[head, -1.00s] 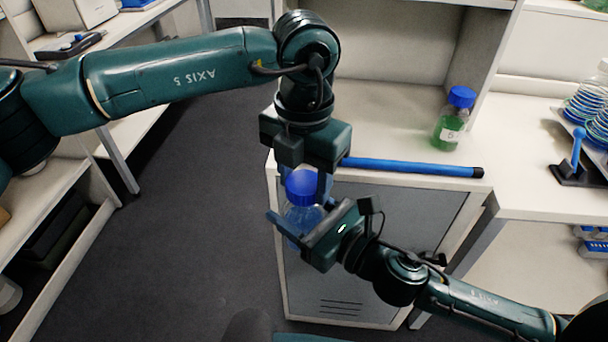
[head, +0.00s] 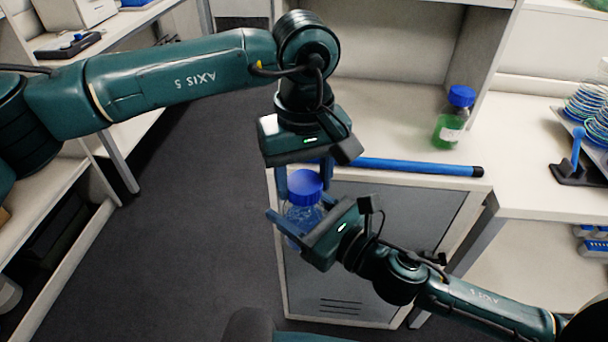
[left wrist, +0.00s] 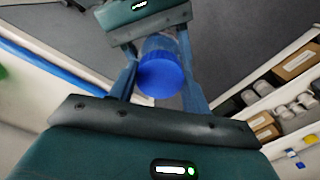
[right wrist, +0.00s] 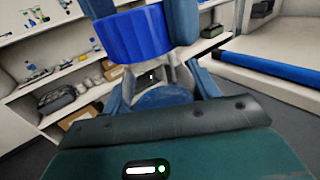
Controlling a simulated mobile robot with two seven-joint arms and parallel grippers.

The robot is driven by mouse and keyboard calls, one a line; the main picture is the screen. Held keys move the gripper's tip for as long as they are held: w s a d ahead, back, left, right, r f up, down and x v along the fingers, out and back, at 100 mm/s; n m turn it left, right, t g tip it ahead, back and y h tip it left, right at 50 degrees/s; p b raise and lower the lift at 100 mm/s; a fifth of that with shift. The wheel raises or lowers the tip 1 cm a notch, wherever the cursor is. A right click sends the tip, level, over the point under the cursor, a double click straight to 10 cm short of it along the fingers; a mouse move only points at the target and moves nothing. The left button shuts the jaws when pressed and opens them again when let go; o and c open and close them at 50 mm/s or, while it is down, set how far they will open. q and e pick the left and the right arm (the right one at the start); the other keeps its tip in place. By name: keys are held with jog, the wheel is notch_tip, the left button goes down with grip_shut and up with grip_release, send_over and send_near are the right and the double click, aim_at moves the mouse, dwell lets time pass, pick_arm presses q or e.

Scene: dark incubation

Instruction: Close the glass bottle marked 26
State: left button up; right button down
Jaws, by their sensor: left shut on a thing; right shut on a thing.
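A clear glass bottle (head: 304,214) with a blue screw cap (head: 306,187) is held upright in the air in front of the cabinet. No number on it is readable. My left gripper (head: 304,177) points down from above, shut on the cap, which also shows between its fingers in the left wrist view (left wrist: 162,76). My right gripper (head: 300,216) comes from the lower right, shut on the bottle body. In the right wrist view the cap (right wrist: 134,36) is above the bottle (right wrist: 164,97). I cannot tell how tightly the cap sits on the neck.
A green-filled bottle (head: 450,128) with a blue cap stands on the counter at the back right. A long blue bar (head: 415,167) runs along the cabinet front, close behind my grippers. Racked dishes (head: 590,108) stand farther right. Open floor (head: 190,240) is at the left.

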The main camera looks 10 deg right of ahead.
pick_arm(q)
jog(key=shift+m, duration=0.3)
jog(key=o, duration=1.1)
jog(key=shift+o, duration=0.2)
jog(key=shift+r, duration=0.1)
notch_tip(320, 180, up, 12)
